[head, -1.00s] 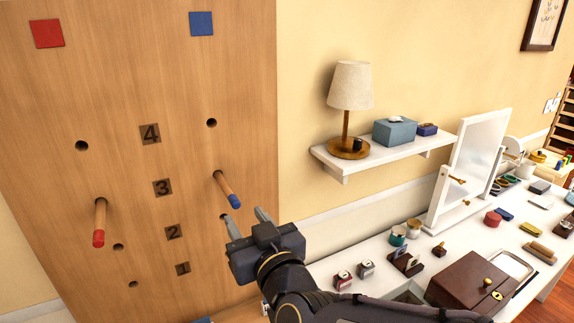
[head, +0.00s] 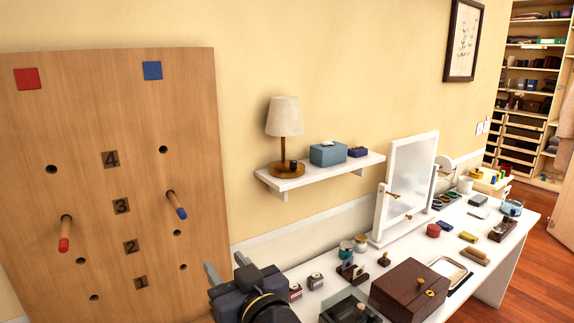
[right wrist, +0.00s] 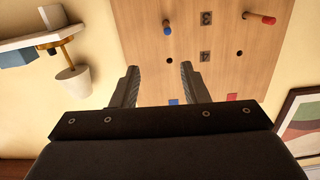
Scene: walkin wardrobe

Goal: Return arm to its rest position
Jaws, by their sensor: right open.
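My right gripper (head: 226,272) is low in the head view, in front of the right edge of the wooden peg board (head: 105,180). Its two fingers are apart with nothing between them. In the right wrist view the open fingers (right wrist: 160,85) point toward the board, and the gap between them is empty. A blue-tipped peg (head: 177,204) sits in the board's right column beside the number 3, and a red-tipped peg (head: 65,233) sits in the left column a little lower. My left gripper is not in view.
A white dressing table (head: 500,258) on the right holds a mirror (head: 408,185), a brown wooden box (head: 408,290) and several small items. A wall shelf (head: 325,172) carries a lamp (head: 285,118) and a blue box (head: 327,154). Open wall lies between board and shelf.

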